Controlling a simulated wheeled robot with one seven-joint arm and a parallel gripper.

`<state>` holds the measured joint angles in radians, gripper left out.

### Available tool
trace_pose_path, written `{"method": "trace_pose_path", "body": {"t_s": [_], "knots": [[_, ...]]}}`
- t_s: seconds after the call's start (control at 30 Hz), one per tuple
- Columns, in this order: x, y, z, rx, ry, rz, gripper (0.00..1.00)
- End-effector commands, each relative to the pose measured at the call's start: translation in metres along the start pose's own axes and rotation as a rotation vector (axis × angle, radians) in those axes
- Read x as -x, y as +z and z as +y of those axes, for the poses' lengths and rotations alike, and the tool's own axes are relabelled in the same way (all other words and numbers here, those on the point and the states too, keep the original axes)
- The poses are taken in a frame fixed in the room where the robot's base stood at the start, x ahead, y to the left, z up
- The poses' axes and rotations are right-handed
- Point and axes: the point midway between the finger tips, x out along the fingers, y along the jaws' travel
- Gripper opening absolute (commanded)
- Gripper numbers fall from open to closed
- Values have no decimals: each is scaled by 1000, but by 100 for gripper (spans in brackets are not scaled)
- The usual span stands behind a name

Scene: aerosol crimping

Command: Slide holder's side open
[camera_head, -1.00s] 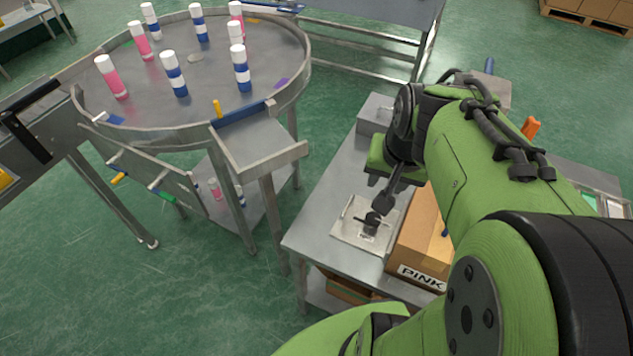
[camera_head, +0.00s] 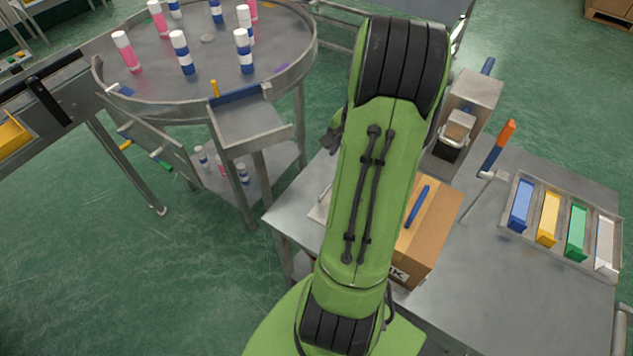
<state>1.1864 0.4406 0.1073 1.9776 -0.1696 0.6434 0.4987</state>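I cannot pick out the holder for certain. A pale flat plate (camera_head: 318,212) on the metal workbench shows only its left edge, and my green arm hides the rest. A grey upright machine (camera_head: 473,92) with a small block and clear part on its front stands at the back of the bench, right of my arm. A dark piece at the left of my arm looks like part of my gripper (camera_head: 331,141). It is above the bench's back left and mostly hidden, so its fingers cannot be made out.
A lever with an orange grip (camera_head: 506,135) and a tray (camera_head: 508,190) of coloured blocks stand on the right. A round table (camera_head: 140,85) with several cans is at upper left.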

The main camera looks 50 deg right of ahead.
Motion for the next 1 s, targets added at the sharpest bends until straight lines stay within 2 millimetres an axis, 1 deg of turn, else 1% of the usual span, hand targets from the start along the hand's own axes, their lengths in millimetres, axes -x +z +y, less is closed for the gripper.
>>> {"method": "trace_pose_path", "body": {"t_s": [0.07,0.17,0.5,0.63,0.7,0.8,1.0], "knots": [[-6,0,1,-3,0,-2,39],[-24,1,0,-1,0,-5,39],[-111,1,1,-1,2,-6,39],[-138,1,1,0,1,-4,39],[-148,1,0,0,1,-2,39],[-156,0,0,0,0,-1,39],[-158,0,0,1,-1,1,39]]}}
